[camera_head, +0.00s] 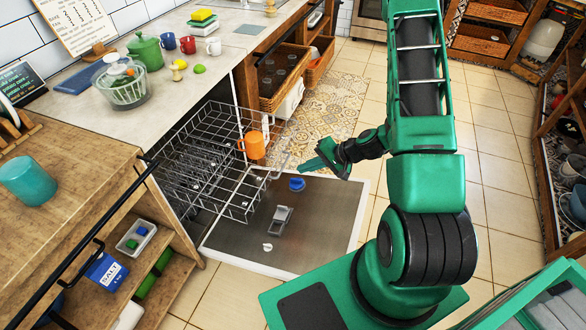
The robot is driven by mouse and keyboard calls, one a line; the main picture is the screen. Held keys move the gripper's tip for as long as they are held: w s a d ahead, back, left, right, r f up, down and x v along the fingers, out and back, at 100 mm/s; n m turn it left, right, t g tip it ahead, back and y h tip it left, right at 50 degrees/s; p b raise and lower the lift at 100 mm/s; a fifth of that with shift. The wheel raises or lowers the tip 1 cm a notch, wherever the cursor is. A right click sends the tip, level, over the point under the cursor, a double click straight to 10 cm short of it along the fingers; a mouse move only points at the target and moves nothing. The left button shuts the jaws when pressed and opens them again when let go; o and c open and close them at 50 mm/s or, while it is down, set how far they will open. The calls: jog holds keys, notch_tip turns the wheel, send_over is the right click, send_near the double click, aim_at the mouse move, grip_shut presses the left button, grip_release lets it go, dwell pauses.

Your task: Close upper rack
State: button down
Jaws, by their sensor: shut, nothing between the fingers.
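The dishwasher stands open under the counter, with its door (330,213) folded down flat. The upper rack (212,124), a grey wire basket, is pulled out from the dark opening. Wire racks overlap in this view, so the border between upper and lower is hard to tell. An orange mug (254,146) is at the rack's right end. My gripper (308,167) is shut and empty, over the door, to the right of the rack and mug. It appears apart from the rack.
A blue item (297,184) and a grey dispenser (281,219) are on the lowered door. Open wooden drawers (285,78) stand beyond the rack. A wooden shelf unit (95,190) with a dark rail is at left. Tiled floor is clear at right.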

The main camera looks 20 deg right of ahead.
aim_at(270, 173)
jog(key=shift+w+a+r+x, duration=0.25)
jog(key=shift+r+x, duration=0.1)
jog(key=shift+x, duration=1.6)
jog(key=shift+w+a+r+x, duration=0.2)
jog(key=shift+r+x, duration=0.15)
jog(key=shift+x, duration=1.65)
jog(key=shift+w+a+r+x, duration=0.25)
jog(key=shift+r+x, duration=0.1)
jog(key=shift+x, duration=1.6)
